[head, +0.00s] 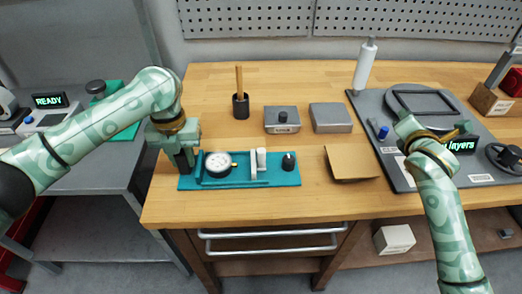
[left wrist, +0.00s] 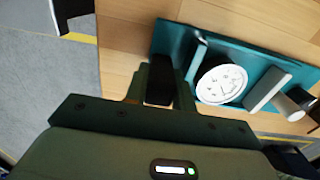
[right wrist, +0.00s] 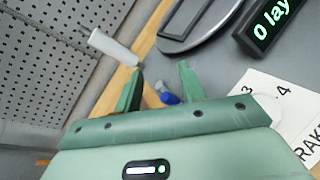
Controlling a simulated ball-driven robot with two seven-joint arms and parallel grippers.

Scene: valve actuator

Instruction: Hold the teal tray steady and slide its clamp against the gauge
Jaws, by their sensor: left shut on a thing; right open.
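The teal tray (head: 240,182) lies near the front edge of the wooden bench. The round white gauge (head: 217,164) sits in its left part. The pale upright clamp (head: 258,161) stands right of the gauge with a gap between them, and a dark knob (head: 288,161) is at the right end. In the left wrist view the gauge (left wrist: 221,84) and clamp (left wrist: 267,90) also show apart. My left gripper (head: 184,162) is shut at the tray's left end, with a dark block between its fingers (left wrist: 160,83). My right gripper (right wrist: 158,82) is open and empty, above the grey mat.
A brown pad (head: 351,163) lies right of the tray. Two grey boxes (head: 282,120) (head: 330,118) and a dark cup with a stick (head: 240,105) stand behind. The grey mat (head: 400,178) holds a display, a blue-capped item (right wrist: 167,94) and a white bottle (head: 364,66) near its back corner.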

